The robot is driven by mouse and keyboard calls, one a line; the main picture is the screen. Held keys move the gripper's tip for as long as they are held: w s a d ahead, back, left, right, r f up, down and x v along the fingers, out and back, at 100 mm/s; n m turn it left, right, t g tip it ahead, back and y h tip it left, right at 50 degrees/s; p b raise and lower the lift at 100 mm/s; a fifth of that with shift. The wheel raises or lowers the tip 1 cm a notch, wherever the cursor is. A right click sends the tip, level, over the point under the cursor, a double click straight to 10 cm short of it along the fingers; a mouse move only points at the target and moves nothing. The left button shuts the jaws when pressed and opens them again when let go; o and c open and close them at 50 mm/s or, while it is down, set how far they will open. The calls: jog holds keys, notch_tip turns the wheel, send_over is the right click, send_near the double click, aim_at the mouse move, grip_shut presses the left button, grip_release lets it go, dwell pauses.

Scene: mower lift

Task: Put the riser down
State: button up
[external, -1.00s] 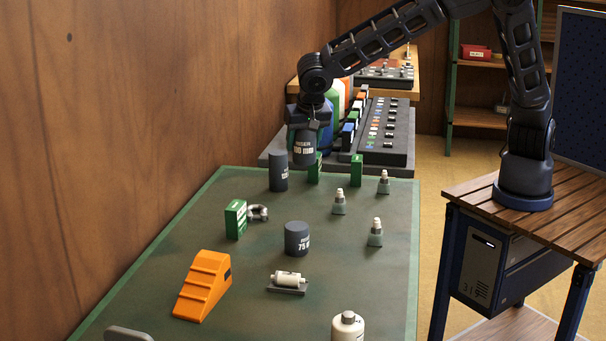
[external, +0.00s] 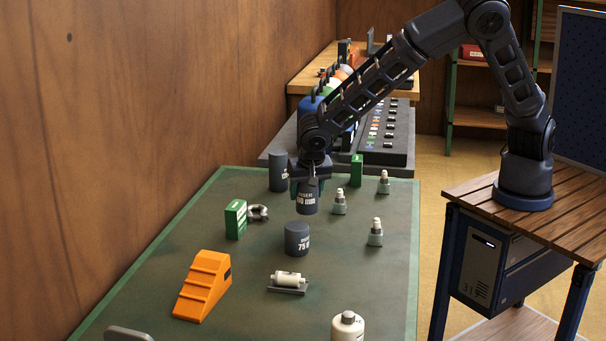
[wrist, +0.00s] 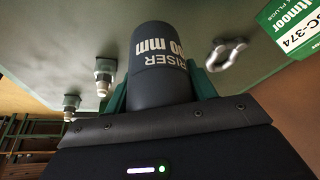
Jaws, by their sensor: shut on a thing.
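My gripper (external: 308,180) is shut on a dark grey cylindrical riser (external: 307,203) with white lettering, and points down over the green mat (external: 265,320). The held riser is upright, behind and slightly right of a shorter 75 mm riser (external: 297,239). Another dark riser (external: 278,172) stands farther back on the left. In the wrist view the riser (wrist: 160,70) sits between both fingers of my gripper (wrist: 160,92), its lettering partly readable. Whether its lower end touches the mat cannot be told.
A green box (external: 235,220) and a metal shackle (external: 258,213) lie left of the held riser. An orange stepped ramp (external: 203,286) and a white cylinder (external: 288,279) are nearer.

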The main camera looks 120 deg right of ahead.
aim_at(307, 206)
jog(key=shift+f, duration=2.4)
jog(key=o, duration=1.2)
jog(key=shift+f, duration=0.1)
